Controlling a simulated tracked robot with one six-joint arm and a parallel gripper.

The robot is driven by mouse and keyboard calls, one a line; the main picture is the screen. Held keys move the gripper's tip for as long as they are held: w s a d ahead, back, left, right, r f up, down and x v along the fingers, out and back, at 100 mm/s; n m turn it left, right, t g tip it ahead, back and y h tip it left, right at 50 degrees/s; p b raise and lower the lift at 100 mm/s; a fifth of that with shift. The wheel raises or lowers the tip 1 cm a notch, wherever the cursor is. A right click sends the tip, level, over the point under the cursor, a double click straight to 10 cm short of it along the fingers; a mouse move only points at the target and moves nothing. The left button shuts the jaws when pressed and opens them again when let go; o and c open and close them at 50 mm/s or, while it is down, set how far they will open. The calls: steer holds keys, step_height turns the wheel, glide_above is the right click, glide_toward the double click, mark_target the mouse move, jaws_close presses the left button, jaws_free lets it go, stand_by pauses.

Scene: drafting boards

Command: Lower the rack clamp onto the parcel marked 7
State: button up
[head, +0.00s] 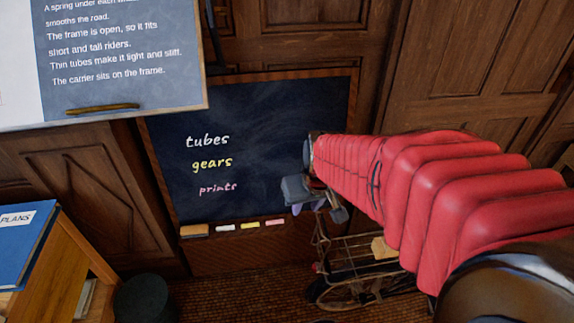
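My arm, in a red padded sleeve, reaches across the head view from the lower right. My gripper (318,205) is at its end, in front of the chalkboard's right part. It is small and partly hidden by the sleeve, so I cannot tell whether it is open or shut. Below it stands a bicycle with a wire rack (345,262) over its wheel (338,293). A small tan block, perhaps a parcel (381,248), is at the rack, partly hidden by my arm. No number 7 is readable on it. I cannot make out the clamp.
A chalkboard (270,120) reads tubes, gears, prints, with an eraser and chalks on its ledge. A white and slate text board (130,85) hangs at upper left. A blue PLANS book (22,245) lies on a wooden cabinet (60,270). A dark round bin (143,298) stands beside it.

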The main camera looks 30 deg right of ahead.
steer(key=shift+m+g, duration=0.5)
steer(key=d+f, duration=0.4)
steer(key=w+d+f, duration=0.1)
steer(key=d+f, duration=0.1)
steer(key=f, duration=0.1)
steer(key=shift+d, duration=0.2)
steer(key=shift+w+f, duration=0.1)
steer(key=shift+f, duration=0.05)
